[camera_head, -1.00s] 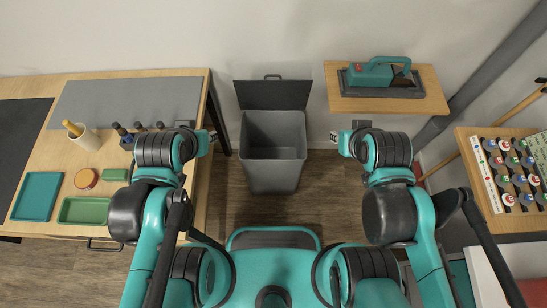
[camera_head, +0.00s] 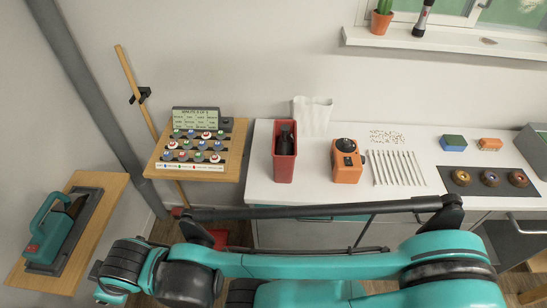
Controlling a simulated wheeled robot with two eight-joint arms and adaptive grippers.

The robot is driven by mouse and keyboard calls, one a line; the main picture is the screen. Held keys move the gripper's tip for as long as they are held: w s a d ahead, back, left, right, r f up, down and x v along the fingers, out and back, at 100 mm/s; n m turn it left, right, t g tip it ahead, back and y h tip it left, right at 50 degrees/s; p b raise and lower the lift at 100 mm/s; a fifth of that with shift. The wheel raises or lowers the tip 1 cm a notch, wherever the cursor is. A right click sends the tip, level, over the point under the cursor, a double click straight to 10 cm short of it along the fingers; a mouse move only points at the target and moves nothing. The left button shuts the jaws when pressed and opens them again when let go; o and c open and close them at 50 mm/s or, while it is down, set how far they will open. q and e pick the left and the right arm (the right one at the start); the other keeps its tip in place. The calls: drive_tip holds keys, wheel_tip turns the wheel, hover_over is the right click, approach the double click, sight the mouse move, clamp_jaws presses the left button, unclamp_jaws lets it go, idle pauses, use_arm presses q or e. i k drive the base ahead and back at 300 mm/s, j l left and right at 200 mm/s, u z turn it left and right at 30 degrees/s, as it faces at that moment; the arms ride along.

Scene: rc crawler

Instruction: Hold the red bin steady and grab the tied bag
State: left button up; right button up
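The red bin (camera_head: 284,172) stands upright on the white counter (camera_head: 262,185), left of the orange device. It is tall, narrow and open at the top. A black bag (camera_head: 286,139) shows inside it near the rim; its knot is too small to make out. My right arm crosses the bottom of the view, below the counter and apart from the bin. Its gripper (camera_head: 96,272) is at the lower left, mostly hidden behind the wrist, so its fingers cannot be read. My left gripper is not in view.
An orange device (camera_head: 346,162) stands right of the bin, with a white container (camera_head: 312,116) behind. Thin rods (camera_head: 398,168) and a dark tray (camera_head: 465,187) lie farther right. A wooden shelf (camera_head: 228,165) is at left, with a wooden pole (camera_head: 136,90) beside it.

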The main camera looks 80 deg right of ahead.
sight(284, 146)
drive_tip(key=k+l+z, duration=0.15)
drive_tip(key=z, duration=2)
drive_tip(key=j+z, duration=0.15)
drive_tip(key=z, duration=0.25)
drive_tip(key=j+z, duration=0.15)
drive_tip(key=z, duration=0.25)
